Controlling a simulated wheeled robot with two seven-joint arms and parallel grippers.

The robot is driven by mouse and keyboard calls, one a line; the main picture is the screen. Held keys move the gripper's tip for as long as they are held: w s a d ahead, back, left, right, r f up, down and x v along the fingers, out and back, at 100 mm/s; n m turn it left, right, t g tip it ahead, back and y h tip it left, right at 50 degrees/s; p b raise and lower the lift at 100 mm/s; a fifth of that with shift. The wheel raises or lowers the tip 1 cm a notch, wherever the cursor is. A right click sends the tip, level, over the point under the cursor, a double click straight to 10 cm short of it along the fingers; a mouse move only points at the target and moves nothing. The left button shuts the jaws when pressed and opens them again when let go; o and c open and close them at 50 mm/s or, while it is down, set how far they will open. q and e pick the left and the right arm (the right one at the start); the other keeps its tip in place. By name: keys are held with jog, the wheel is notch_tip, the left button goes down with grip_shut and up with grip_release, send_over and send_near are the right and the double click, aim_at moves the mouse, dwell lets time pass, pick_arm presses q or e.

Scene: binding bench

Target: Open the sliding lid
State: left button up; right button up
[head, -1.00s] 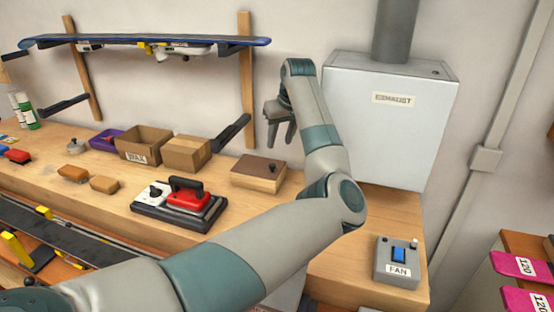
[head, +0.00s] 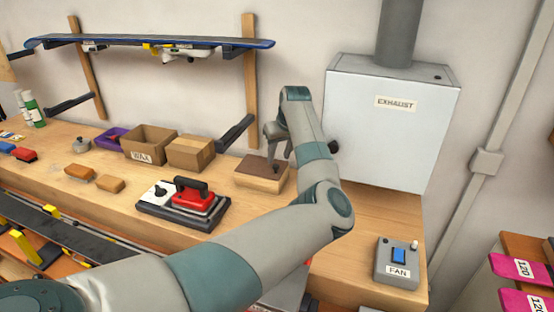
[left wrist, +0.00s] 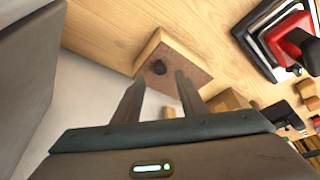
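A wooden box (head: 259,182) stands on the bench, with a brown sliding lid (head: 252,165) on top that looks closed. My left gripper (head: 276,160) hangs just above the lid's right part. In the head view the gripper hides the knob's surroundings. My right gripper is not in view.
A cardboard box (head: 190,154) and an open WAX box (head: 148,142) stand left of the wooden box. A red iron (head: 195,199) sits in front. The exhaust cabinet (head: 390,135) is close on the right.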

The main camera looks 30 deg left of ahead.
aim_at(275, 165)
pick_arm(q)
jog(key=shift+p+x, duration=0.55)
jog(key=shift+x, duration=1.9)
jog(key=shift+c, duration=0.7)
jog(key=shift+a, duration=0.1)
grip_shut()
